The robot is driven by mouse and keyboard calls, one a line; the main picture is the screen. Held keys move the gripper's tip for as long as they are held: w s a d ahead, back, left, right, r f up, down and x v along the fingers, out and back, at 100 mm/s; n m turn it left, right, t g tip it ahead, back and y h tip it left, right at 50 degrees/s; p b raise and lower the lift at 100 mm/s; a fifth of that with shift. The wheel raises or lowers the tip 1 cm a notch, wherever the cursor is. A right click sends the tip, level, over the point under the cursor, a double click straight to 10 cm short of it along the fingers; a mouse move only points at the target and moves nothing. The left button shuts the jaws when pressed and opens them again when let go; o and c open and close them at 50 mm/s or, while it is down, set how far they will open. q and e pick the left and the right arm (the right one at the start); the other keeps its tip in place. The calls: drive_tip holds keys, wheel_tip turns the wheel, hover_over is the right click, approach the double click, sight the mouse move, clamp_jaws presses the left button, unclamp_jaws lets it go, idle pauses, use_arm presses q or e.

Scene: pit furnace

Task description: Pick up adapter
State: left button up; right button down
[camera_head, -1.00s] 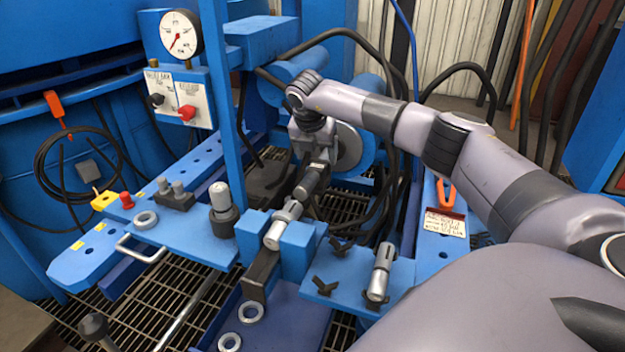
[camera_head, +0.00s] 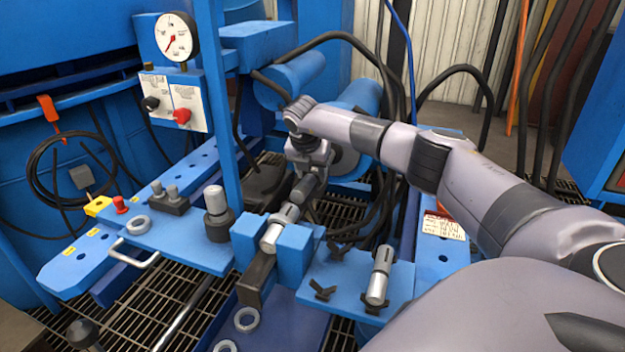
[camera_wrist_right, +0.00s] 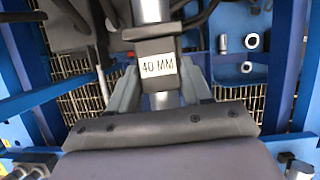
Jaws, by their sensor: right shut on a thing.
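The adapter is a dark grey piece (camera_head: 303,190) in line with a silver cylinder (camera_head: 272,235) that lies in the blue clamp block (camera_head: 293,250). In the right wrist view the adapter (camera_wrist_right: 157,48) carries a white "40 MM" label. My right gripper (camera_wrist_right: 160,90) is shut on the adapter, with one finger on each side. In the head view my right gripper (camera_head: 308,172) reaches the adapter from behind the clamp block. The silver part (camera_wrist_right: 152,12) continues past the adapter in the right wrist view. Whether the two parts are joined I cannot tell. My left gripper is not in view.
Another silver cylinder (camera_head: 379,275) rests on black supports on the blue plate right of the clamp. A pressure gauge (camera_head: 175,36) and a blue post (camera_head: 220,110) stand to the left. Black hoses (camera_head: 395,130) hang behind my right arm. Loose rings (camera_head: 246,319) lie in front.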

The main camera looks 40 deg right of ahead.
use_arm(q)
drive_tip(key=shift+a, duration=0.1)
use_arm(e)
drive_tip(key=shift+w+r, duration=0.1)
drive_tip(key=shift+r, duration=0.15)
drive_tip(key=shift+r, duration=0.65)
use_arm(q)
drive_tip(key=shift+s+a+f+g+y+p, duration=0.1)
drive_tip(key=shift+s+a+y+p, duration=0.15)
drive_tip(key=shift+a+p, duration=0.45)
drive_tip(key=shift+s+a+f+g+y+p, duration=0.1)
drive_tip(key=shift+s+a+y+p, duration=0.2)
drive_tip(key=shift+p, duration=0.65)
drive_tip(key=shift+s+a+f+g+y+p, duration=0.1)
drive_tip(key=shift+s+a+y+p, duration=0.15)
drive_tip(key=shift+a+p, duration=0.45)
use_arm(e)
wheel_tip(320, 180, up, 18)
drive_tip(key=shift+r, duration=0.25)
drive_tip(key=shift+f, duration=0.15)
